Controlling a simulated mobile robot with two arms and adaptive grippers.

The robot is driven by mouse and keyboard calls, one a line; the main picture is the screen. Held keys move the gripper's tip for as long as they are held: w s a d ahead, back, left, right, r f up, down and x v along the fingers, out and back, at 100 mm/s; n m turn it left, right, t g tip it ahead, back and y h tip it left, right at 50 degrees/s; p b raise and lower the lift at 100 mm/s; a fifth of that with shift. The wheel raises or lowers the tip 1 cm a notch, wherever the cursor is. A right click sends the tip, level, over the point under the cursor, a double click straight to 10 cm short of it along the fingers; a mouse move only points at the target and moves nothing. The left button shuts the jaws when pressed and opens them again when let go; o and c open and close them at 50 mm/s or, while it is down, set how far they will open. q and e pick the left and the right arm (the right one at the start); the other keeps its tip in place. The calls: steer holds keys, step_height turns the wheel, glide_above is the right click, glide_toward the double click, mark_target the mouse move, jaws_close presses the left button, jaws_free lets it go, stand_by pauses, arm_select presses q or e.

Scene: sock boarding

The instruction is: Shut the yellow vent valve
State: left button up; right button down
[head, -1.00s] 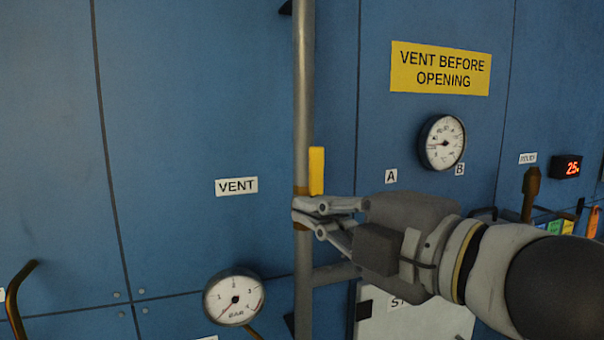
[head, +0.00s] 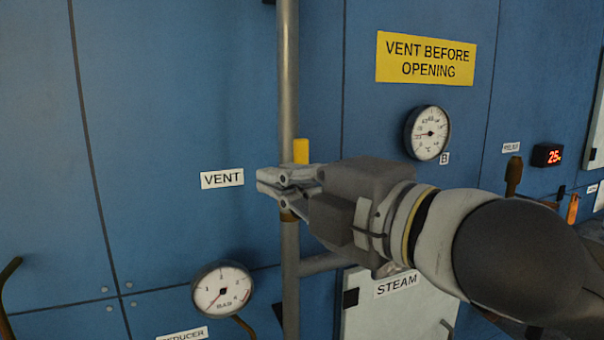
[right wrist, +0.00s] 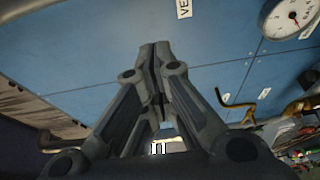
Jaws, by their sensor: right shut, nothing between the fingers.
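The yellow vent valve handle (head: 301,151) stands upright along the grey vertical pipe (head: 288,80), right of the white VENT label (head: 222,179). Only its upper end shows; my right gripper hides the lower part and most of the valve body. My right gripper (head: 264,183) reaches in from the right, across the front of the pipe, just below the visible end of the handle. Its fingers are together and empty. I cannot tell whether it touches the handle. In the right wrist view the closed fingers (right wrist: 155,52) point at the blue panel, and the handle does not show.
A yellow sign (head: 425,58) reads VENT BEFORE OPENING. A round gauge (head: 427,133) is at upper right and another gauge (head: 222,290) at lower left. A white STEAM panel (head: 375,312) lies below my right arm.

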steer(key=w+p, duration=0.3)
steer(key=w, duration=0.3)
steer(key=shift+w, duration=0.15)
steer(key=shift+a, duration=0.15)
